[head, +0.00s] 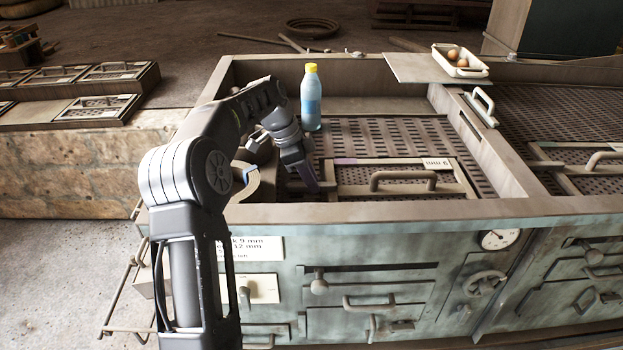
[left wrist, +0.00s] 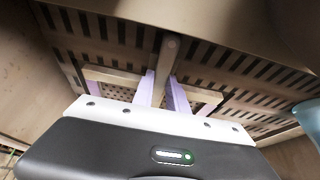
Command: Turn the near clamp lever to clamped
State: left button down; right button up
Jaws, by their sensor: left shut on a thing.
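My left gripper (head: 322,188) reaches down at the left end of a framed screen plate with a handle (head: 403,176). In the left wrist view its two pale purple fingers (left wrist: 164,92) are shut on a narrow brown bar with a rounded end, which looks like the clamp lever (left wrist: 171,48). The lever stands out from between the fingers, over the slotted grate (left wrist: 215,62). The fingers and arm hide most of it in the head view, so I cannot read its set position. My right gripper is not in view.
A blue bottle with a yellow cap (head: 311,97) stands behind the gripper. A tape-like ring (head: 243,182) lies left of it. A white tray (head: 485,72) with brown eggs is at the back right. The bench's front rim (head: 420,212) runs close by.

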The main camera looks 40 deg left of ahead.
aim_at(299, 184)
pick_arm(q)
jog(key=c, duration=1.3)
grip_release()
jog(key=shift+r, duration=0.1)
jog(key=shift+a+r, duration=0.15)
jog(key=shift+r, duration=0.05)
jog(key=v, duration=0.4)
jog(key=p+v, duration=0.2)
jog(key=shift+r, duration=0.4)
jog(key=shift+s+a+r, duration=0.15)
jog(key=shift+s+r, duration=0.05)
jog(key=shift+r, duration=0.05)
